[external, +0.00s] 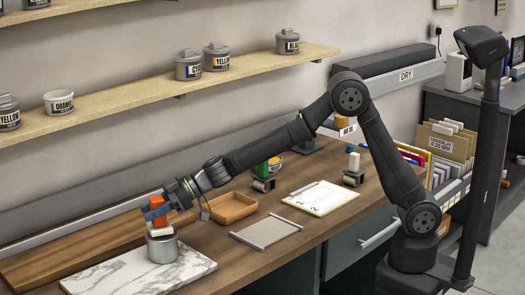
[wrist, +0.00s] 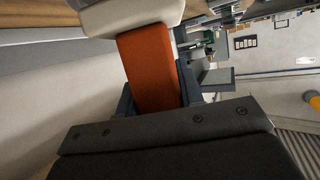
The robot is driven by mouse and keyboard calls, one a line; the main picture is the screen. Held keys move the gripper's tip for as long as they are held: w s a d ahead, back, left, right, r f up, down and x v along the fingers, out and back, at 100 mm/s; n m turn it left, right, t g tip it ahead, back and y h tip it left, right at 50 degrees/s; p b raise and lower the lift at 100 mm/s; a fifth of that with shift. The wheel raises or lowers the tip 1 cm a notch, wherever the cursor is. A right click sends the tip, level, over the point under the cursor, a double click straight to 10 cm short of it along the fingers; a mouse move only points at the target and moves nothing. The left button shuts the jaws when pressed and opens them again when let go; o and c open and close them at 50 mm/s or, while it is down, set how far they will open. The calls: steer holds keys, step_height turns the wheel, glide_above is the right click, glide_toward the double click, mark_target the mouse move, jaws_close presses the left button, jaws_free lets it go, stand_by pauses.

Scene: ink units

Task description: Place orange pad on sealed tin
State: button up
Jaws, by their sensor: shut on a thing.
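The orange pad (external: 157,204) has an orange grip and a pale cream end. My gripper (external: 154,213) is shut on its orange grip, with the cream end pointing down. The pad also shows between the fingers in the wrist view (wrist: 150,68), its cream end (wrist: 130,14) beyond the fingertips. A grey metal tin (external: 162,250) stands upright on the white marble slab (external: 110,275), directly under the pad. The cream end is at the tin's top; I cannot tell whether it rests on it. The tin's top is partly hidden by the pad.
A wooden tray (external: 234,208) lies right of the tin, with a grey flat plate (external: 266,232) and a white card (external: 321,198) further right. A green-handled roller (external: 263,178) stands behind. A shelf (external: 120,92) with labelled ink tins runs along the wall above.

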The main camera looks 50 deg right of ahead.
steer(key=shift+f, duration=0.3)
steer(key=o, duration=1.1)
steer(key=shift+d+r, duration=0.15)
steer(key=shift+r, duration=0.05)
steer(key=v, duration=1.1)
steer(key=shift+s+d, duration=0.2)
steer(key=shift+d, duration=0.1)
steer(key=x, duration=1.2)
steer(key=shift+w+r, duration=0.15)
steer(key=shift+r, duration=0.75)
